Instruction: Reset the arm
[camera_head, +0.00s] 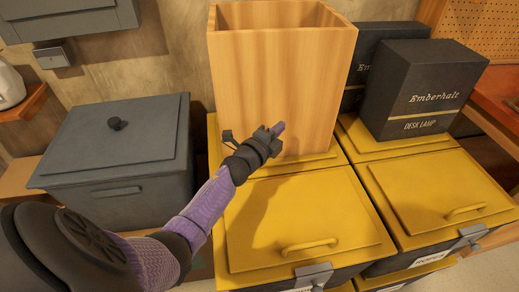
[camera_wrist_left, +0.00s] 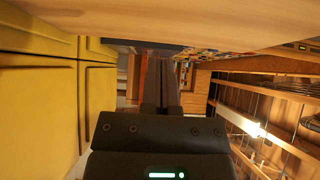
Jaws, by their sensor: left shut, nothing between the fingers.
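My left arm comes in from the left in the head view and reaches over the yellow-lidded bins. My left gripper (camera_head: 278,129) is just in front of the lower part of the open wooden box (camera_head: 280,75), above the yellow lids. Its fingers are shut with nothing between them. In the left wrist view the gripper's closed fingers (camera_wrist_left: 161,88) point away from the camera. I cannot tell whether the gripper touches the wooden box. My right gripper is not in view.
Yellow-lidded bins (camera_head: 270,220) stand in front, with a dark Emberhalt desk lamp box (camera_head: 415,90) on the right one. A grey lidded box (camera_head: 120,150) stands at the left. A pegboard (camera_head: 485,30) is at the back right. Free room shows above the front yellow lids.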

